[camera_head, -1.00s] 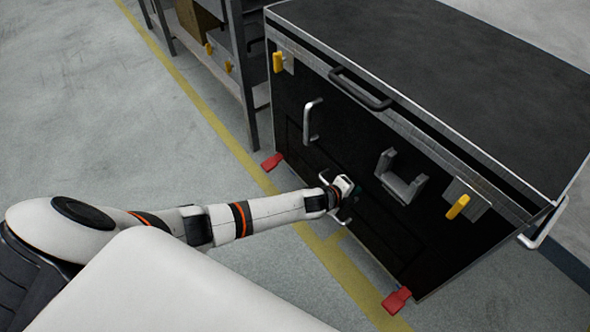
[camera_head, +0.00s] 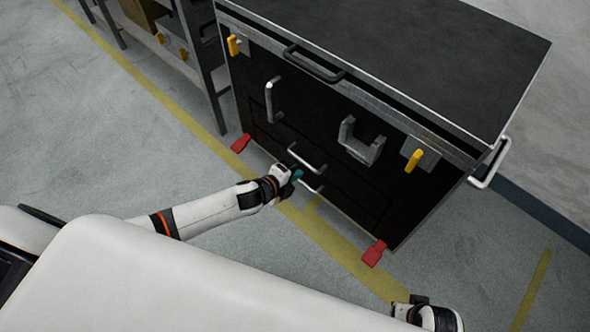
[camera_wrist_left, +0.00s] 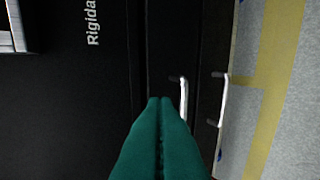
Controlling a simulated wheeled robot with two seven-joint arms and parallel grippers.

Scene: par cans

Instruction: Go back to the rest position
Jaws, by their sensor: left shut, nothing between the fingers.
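My left gripper (camera_head: 298,175) is in front of the lower face of a black cabinet (camera_head: 245,75), close to its silver handles. In the left wrist view its teal fingers (camera_wrist_left: 160,105) are together with nothing between them. An upper handle (camera_head: 305,158) and a lower handle (camera_head: 312,188) sit near the fingers, and both show to the right of the fingertips in the left wrist view. The gripper is not closed around either one. A white and black arm part, likely mine, shows at the bottom right; no right fingers can be made out.
The cabinet has yellow latches (camera_head: 233,45), a side handle (camera_head: 490,165) and red feet (camera_head: 374,253). A metal shelf (camera_head: 205,60) stands behind left. Grey floor with yellow lines (camera_head: 340,245) is open on the left and in front.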

